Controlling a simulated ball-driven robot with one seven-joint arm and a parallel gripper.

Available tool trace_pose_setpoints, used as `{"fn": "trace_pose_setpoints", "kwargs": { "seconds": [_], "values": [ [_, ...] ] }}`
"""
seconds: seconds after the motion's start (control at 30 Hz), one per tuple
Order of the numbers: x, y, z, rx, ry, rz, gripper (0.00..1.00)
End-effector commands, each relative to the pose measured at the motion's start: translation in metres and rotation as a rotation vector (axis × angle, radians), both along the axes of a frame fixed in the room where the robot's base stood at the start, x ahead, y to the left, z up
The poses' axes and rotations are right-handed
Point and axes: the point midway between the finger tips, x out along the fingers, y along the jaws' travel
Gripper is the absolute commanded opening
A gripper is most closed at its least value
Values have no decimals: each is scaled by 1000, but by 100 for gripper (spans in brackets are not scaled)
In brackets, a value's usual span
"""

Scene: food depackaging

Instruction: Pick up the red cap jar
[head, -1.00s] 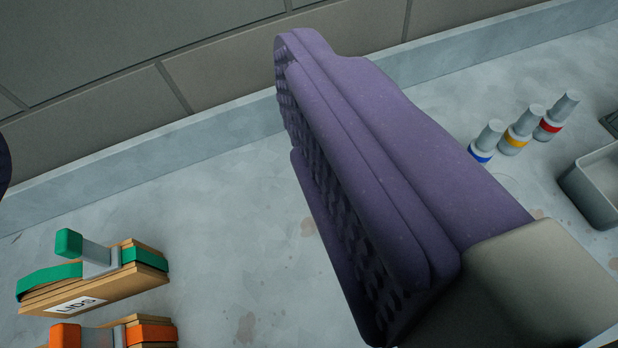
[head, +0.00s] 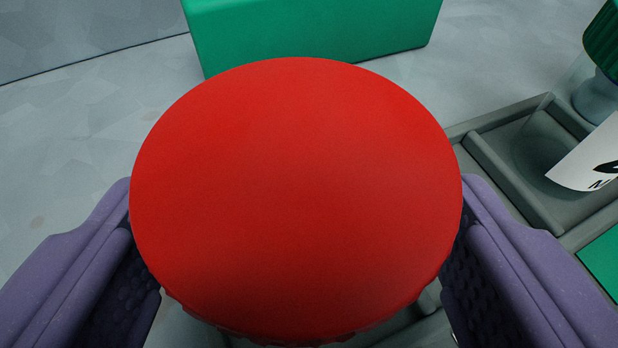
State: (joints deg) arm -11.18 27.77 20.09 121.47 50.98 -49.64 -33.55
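The large red cap (head: 297,195) of the red cap jar fills the middle of the head view, seen from above and very close. Its scalloped lower rim shows at the near side. The jar body is almost wholly hidden under the cap. My gripper (head: 300,255) has its two purple fingers standing apart, one at the left side of the cap and one at the right. Parts of their bumpy inner pads show beside the rim. The cap hides the far ends of the fingers, so I cannot tell whether they touch the jar.
A green block-shaped thing (head: 310,30) stands just behind the cap. A grey compartmented tray (head: 505,180) lies at the right, with a green-lidded jar (head: 600,60) and a white label (head: 592,165) at the right edge. The grey counter (head: 80,125) is bare at the left.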

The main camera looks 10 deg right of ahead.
Motion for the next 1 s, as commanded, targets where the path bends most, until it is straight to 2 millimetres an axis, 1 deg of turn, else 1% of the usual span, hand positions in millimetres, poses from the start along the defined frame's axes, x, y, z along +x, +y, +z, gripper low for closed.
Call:
{"fn": "trace_pose_setpoints", "kwargs": {
  "seconds": [0.17,0.2,0.27,0.3,0.37,0.4,0.67,0.73,0.77,0.87,1.0],
  "values": [
    [1,0,1,0,-1,1,82],
    [1,0,1,0,-1,1,78],
    [1,0,1,0,-1,1,64],
    [1,0,1,0,-1,1,55],
    [1,0,1,0,-1,1,41],
    [1,0,1,0,-1,1,32],
    [1,0,2,0,-1,1,32],
    [1,0,5,1,-2,1,32],
    [1,0,8,1,-2,1,32],
    [1,1,27,1,-4,1,32],
    [1,0,62,2,-5,1,32]
  ]
}}
